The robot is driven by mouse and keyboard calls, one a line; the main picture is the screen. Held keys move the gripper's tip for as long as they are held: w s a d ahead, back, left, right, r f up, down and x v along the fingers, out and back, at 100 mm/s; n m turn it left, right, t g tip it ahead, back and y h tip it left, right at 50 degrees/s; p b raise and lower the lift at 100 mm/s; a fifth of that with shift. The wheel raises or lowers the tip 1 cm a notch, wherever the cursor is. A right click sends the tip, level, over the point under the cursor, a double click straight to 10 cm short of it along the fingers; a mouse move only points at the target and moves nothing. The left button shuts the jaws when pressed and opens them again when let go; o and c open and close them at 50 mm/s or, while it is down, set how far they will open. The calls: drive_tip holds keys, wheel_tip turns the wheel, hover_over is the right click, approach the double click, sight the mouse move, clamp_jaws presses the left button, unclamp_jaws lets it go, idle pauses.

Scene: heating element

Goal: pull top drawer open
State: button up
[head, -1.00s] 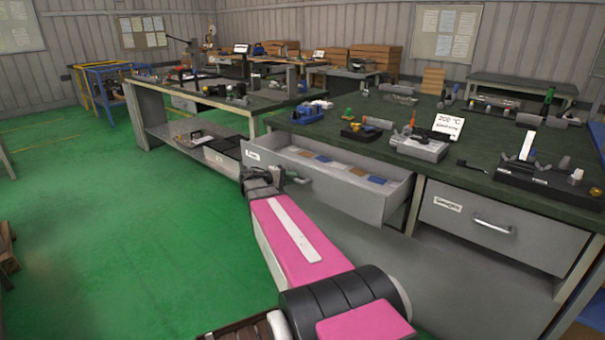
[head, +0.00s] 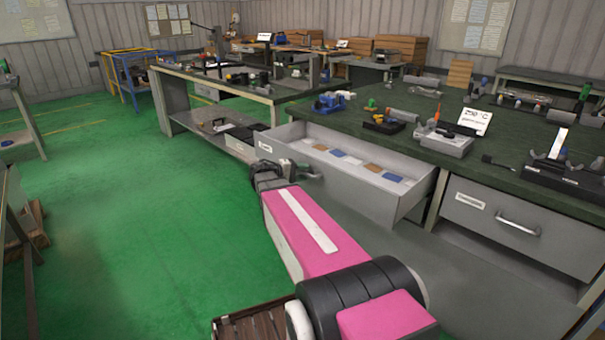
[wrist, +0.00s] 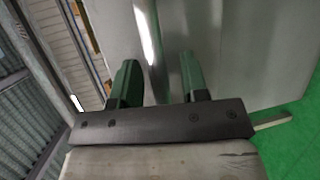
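The top drawer (head: 372,196) is a light grey metal drawer under the green-topped bench, pulled well out, with its inside showing. Several blue, brown and white flat pieces lie in it. Its metal handle (head: 313,177) is on the front face, close to my gripper (head: 294,167) in the head view. In the wrist view, the shiny handle (wrist: 150,40) runs between the two green fingers of my gripper (wrist: 160,62). The fingers are apart, with a visible gap beside the handle. The drawer front (wrist: 235,45) fills the upper right there. Finger contact is not clear.
A closed drawer (head: 515,225) with its own handle is to the right. The bench top (head: 400,140) carries tools and a small sign (head: 475,118). Another workbench (head: 230,85) stands behind. The green floor (head: 130,220) at left is mostly clear.

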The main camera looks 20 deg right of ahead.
drive_tip(key=shift+a, duration=0.1)
drive_tip(key=a+r, duration=0.2)
drive_tip(key=a, duration=0.8)
drive_tip(key=shift+a, duration=0.2)
drive_tip(key=s+a+f+y, duration=0.1)
drive_tip(key=s+f+y, duration=0.7)
drive_tip(key=f, duration=0.5)
drive_tip(key=s+a+f+y, duration=0.5)
drive_tip(key=s+a+y, duration=0.1)
drive_tip(key=a+y, duration=0.1)
drive_tip(key=shift+s+a+f+m+y, duration=0.15)
drive_tip(key=shift+s+f+m+y, duration=0.15)
drive_tip(key=shift+f+m+y, duration=0.15)
drive_tip(key=shift+r, duration=0.1)
